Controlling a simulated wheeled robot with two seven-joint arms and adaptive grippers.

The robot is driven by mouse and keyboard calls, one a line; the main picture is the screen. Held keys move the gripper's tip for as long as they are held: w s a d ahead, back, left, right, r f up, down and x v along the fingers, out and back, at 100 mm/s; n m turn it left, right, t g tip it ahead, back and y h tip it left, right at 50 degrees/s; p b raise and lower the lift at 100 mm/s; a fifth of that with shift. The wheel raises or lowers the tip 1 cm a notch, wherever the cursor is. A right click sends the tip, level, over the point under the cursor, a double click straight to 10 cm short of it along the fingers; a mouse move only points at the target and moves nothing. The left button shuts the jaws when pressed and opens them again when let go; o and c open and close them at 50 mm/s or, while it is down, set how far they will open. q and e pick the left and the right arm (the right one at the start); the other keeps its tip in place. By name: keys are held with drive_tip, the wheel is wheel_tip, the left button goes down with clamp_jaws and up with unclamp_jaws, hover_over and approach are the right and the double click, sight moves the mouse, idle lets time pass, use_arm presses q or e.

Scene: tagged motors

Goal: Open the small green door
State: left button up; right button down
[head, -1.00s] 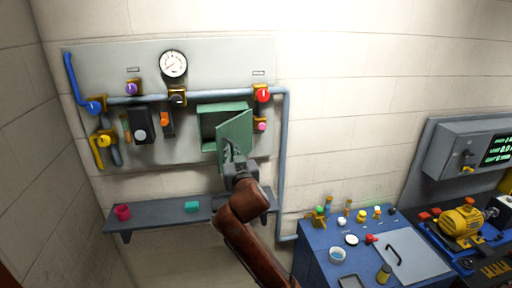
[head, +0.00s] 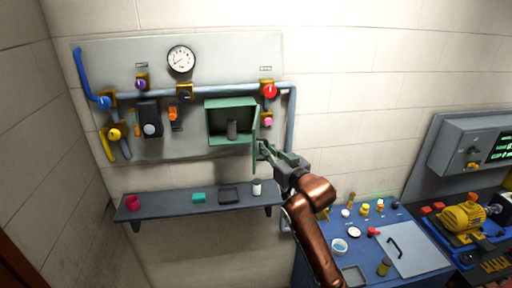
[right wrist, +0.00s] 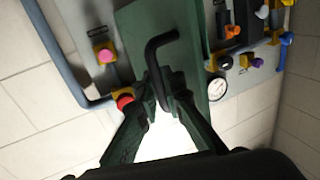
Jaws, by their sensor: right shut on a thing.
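The small green door (head: 255,142) stands swung out, seen nearly edge-on, at the right side of its green box (head: 210,124) on the wall panel. The box is open, and a dark grey cylinder (head: 232,130) stands inside it. My right gripper (head: 264,150) is at the door's outer face. In the right wrist view the fingers (right wrist: 158,85) are shut on the door's black handle (right wrist: 160,44), with the green door (right wrist: 190,35) behind it. My left gripper is not in view.
The wall panel carries a gauge (head: 181,59), pipes and several coloured knobs. A blue bench (head: 318,262) stands at the lower right.

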drive_tip(key=c, duration=2.5)
unclamp_jaws()
drive_tip(key=shift+f, duration=0.25)
drive_tip(key=shift+o, duration=0.8)
drive_tip(key=shift+s+d+r, duration=0.1)
drive_tip(key=shift+d+r, duration=0.05)
drive_tip(key=shift+r, duration=0.05)
drive_tip(key=v, duration=1.2)
